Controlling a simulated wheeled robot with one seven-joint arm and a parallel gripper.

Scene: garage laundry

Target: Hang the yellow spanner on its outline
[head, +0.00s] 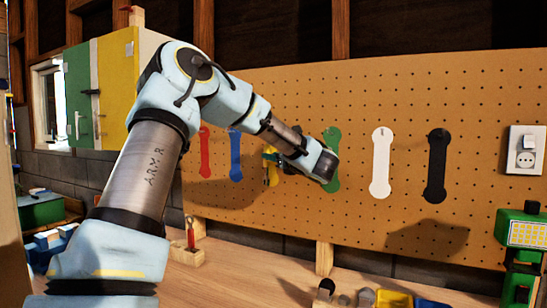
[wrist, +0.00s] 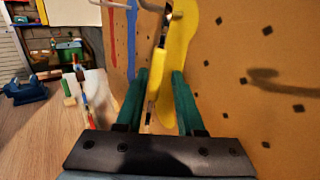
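The yellow spanner (wrist: 155,82) is upright close to the pegboard, seen nearly edge-on in the wrist view. Its upper end is by a metal hook (wrist: 170,12), in front of the yellow outline (wrist: 180,45); whether it bears on the hook I cannot tell. My gripper (wrist: 160,73) has its two green fingers apart, one on each side of the spanner's handle, with narrow gaps showing. In the head view my wrist covers most of this spot, and only a bit of yellow (head: 272,176) shows.
Red (head: 204,152), blue (head: 236,155), green (head: 333,148), white (head: 380,162) and black (head: 436,165) outlines line the pegboard (head: 470,110). A red-handled tool stands in a wooden block (head: 187,256) on the workbench. A green and yellow device (head: 522,240) is at right.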

